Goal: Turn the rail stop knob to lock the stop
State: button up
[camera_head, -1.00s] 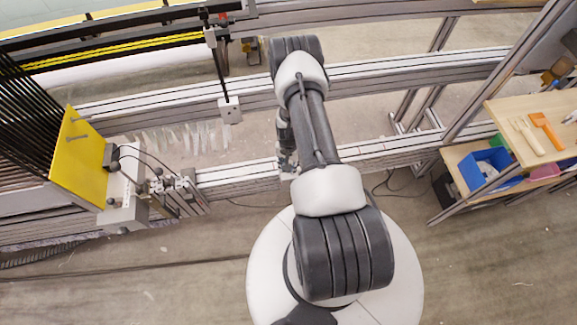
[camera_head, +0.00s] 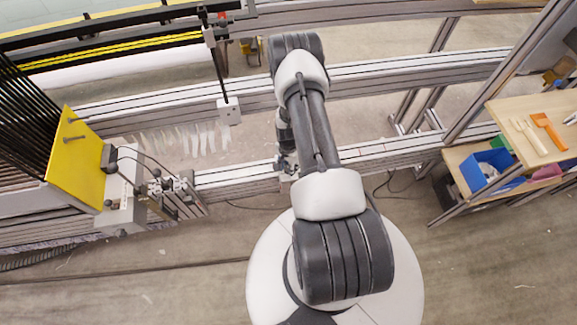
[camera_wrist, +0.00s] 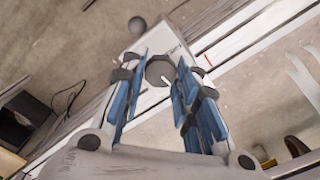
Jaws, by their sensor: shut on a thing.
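The rail stop knob (camera_wrist: 160,71) is a dark, many-sided knob in the wrist view, on a pale stop block (camera_wrist: 169,41) that sits at the rail. My gripper (camera_wrist: 156,78) has blue-padded fingers on both sides of the knob and is shut on it. A short white bar shows beside the knob. In the head view, my gripper (camera_head: 287,165) is small and mostly hidden under my arm, at the lower rail (camera_head: 235,180). The knob cannot be made out there.
A yellow plate (camera_head: 77,160) and a carriage with cables stand at the left. A wooden shelf (camera_head: 535,110) with tools and a blue bin (camera_head: 487,168) are at the right. A small hanging block (camera_head: 229,112) is left of my arm.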

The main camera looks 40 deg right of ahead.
aim_at(288, 168)
jog(key=o, duration=1.1)
jog(key=shift+c, duration=0.2)
notch_tip(288, 168, up, 12)
dwell(0.3)
